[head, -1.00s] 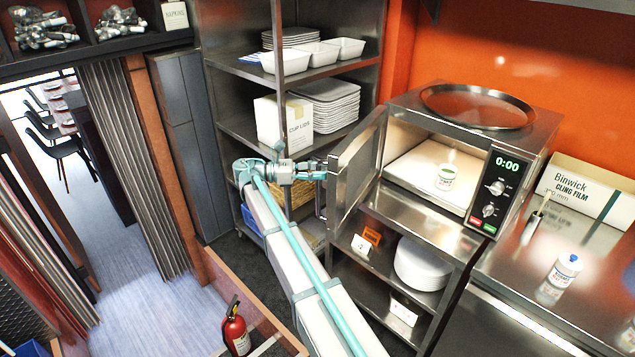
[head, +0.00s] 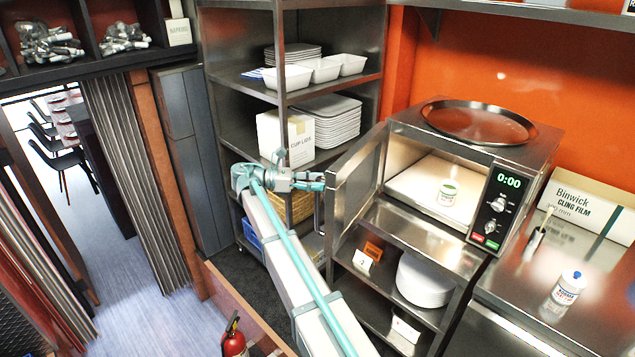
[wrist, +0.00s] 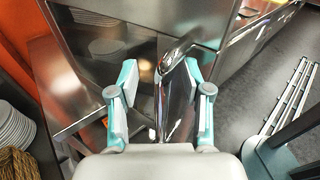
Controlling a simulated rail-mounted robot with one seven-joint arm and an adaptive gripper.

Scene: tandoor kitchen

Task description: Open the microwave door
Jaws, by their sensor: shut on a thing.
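The microwave (head: 477,139) stands on a steel shelf unit, its door (head: 357,174) swung wide open to the left. Its lit inside holds a small white and green tub (head: 447,194). My gripper (head: 322,181) is at the door's outer edge. In the wrist view, the steel door handle (wrist: 176,95) stands between the two fingers of my gripper (wrist: 160,100), which are shut on it. The contact at the fingertips is partly hidden in the head view.
A steel rack (head: 237,122) with plates, white trays and a cup-lids box (head: 287,138) stands behind my gripper. A counter at right holds a cling film box (head: 583,205) and a white bottle (head: 568,288). A fire extinguisher (head: 234,341) stands at the lower left.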

